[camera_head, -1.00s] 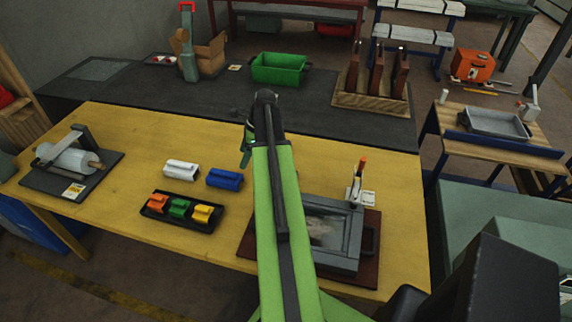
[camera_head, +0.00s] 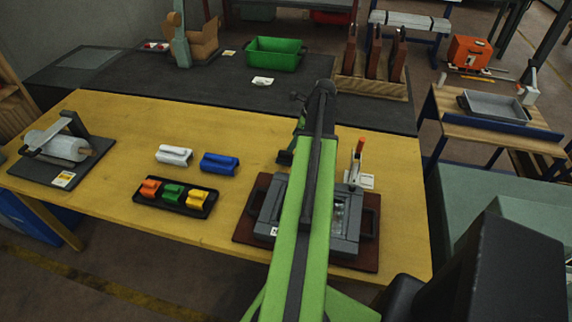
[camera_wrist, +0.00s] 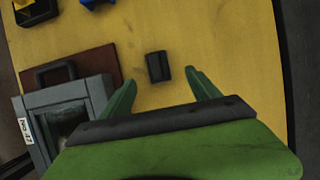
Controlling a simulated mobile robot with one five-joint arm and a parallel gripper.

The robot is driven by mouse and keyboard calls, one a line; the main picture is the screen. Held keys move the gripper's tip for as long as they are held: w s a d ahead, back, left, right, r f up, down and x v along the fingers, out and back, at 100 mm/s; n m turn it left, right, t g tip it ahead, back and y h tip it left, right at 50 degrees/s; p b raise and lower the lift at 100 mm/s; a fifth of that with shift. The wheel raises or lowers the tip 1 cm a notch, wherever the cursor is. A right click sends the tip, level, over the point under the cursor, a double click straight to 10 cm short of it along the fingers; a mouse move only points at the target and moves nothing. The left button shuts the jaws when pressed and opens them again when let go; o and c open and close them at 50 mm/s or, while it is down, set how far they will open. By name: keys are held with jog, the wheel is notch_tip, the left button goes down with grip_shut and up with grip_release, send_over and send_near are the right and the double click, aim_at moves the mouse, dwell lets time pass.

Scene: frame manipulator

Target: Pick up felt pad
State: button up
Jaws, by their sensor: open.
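A small dark block, which looks like the felt pad (camera_wrist: 157,67), lies on the yellow table in the wrist view. It is just beyond and between my two green fingertips, and I see no contact. My gripper (camera_wrist: 160,80) is open and empty, pointing down at the table. In the head view a dark block (camera_head: 285,157) shows at the lower end of my gripper (camera_head: 299,140), partly hidden by it. My green arm covers much of the middle of that view.
A grey frame (camera_head: 268,205) on a dark red board stands close beside the block. An orange-tipped clamp (camera_head: 357,160) stands behind it. A white block (camera_head: 174,155), a blue block (camera_head: 219,164) and a black tray (camera_head: 150,204) of coloured blocks are to the left.

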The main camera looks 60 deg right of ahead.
aim_at(285, 151)
jog(key=b+x, duration=0.2)
jog(key=x, duration=0.2)
jog(key=shift+s, duration=0.1)
jog(key=b+x, duration=0.5)
jog(key=shift+w+a+f, duration=0.1)
jog(key=shift+w+a, duration=0.1)
jog(key=shift+a, duration=0.1)
jog(key=c, duration=1.5)
